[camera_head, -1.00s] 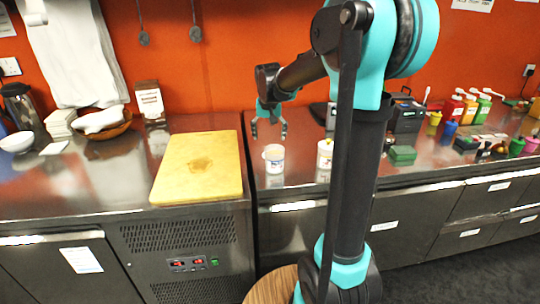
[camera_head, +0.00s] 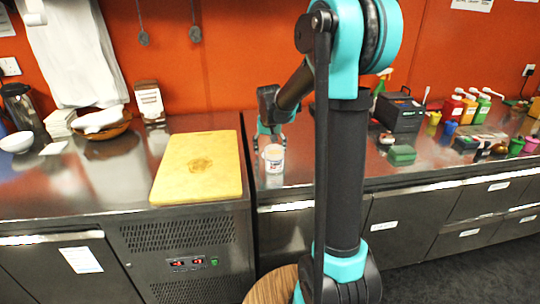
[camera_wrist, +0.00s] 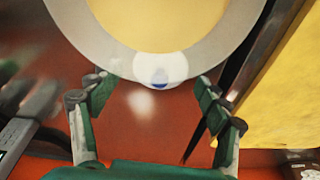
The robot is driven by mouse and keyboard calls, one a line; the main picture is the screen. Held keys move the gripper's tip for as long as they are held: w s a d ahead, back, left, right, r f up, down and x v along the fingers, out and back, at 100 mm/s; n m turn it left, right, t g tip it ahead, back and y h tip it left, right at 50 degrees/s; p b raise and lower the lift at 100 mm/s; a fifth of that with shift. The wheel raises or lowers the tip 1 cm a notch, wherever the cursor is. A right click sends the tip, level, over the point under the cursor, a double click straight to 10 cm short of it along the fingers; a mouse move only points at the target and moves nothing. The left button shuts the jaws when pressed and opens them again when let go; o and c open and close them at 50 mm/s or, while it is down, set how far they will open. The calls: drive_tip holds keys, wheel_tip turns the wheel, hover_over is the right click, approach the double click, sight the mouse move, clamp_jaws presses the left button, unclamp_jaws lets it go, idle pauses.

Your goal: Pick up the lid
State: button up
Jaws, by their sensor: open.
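A small white tub (camera_head: 274,160) with print on its side stands upright on the steel counter, just right of the yellow board. My gripper (camera_head: 270,137) is at the tub, pointing down, and looks close around its upper part. In the wrist view, a large round thing with a pale rim and yellow middle (camera_wrist: 160,22) fills the top; I cannot tell whether it is a lid or the tub's open mouth. My open fingers (camera_wrist: 152,88) lie just below its edge, one on each side, with nothing clearly between them. No separate lid can be made out.
A yellow cutting board (camera_head: 200,166) lies close left of the tub. The orange wall is behind. The counter in front of the tub is clear.

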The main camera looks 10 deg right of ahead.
drive_tip(key=c, duration=1)
drive_tip(key=shift+s, duration=0.1)
drive_tip(key=c, duration=0.6)
